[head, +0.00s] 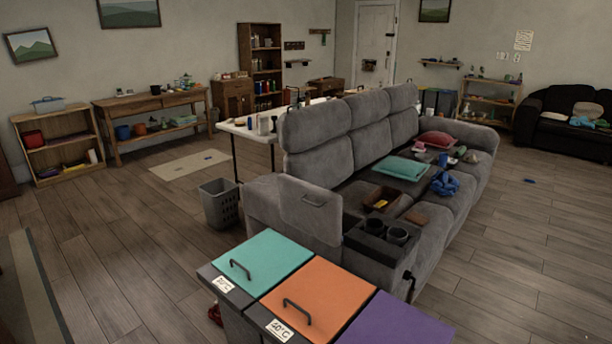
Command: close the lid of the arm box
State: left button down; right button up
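The arm box is at the near end of the grey sofa (385,150), in the middle of the head view. A grey padded panel with a dark handle, which looks like its lid (308,220), stands raised and steeply tilted at the left of the dark cup-holder part (362,241). Two round dark cup holders show in that part. The inside of the box is hidden from this angle, so I cannot tell what it holds. Neither of my grippers shows in the head view.
Teal (262,259), orange (318,292) and purple (398,322) lidded bins stand in front of the sofa's near end. A grey basket (219,203) stands left of it. Cushions and small items lie on the seats. Wooden floor is open at left and right.

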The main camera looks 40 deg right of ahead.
aim_at(316, 212)
jog(key=i+j+z, duration=0.1)
jog(key=i+z, duration=0.15)
jog(key=z, duration=0.2)
jog(key=i+j+z, duration=0.2)
jog(key=z, duration=0.2)
jog(key=i+j+z, duration=0.25)
jog(key=z, duration=0.2)
jog(key=i+j+z, duration=0.15)
jog(key=j+z, duration=0.25)
jog(key=i+j+z, duration=0.1)
jog(key=j+z, duration=0.35)
jog(key=i+l, duration=0.05)
jog(key=l, duration=0.05)
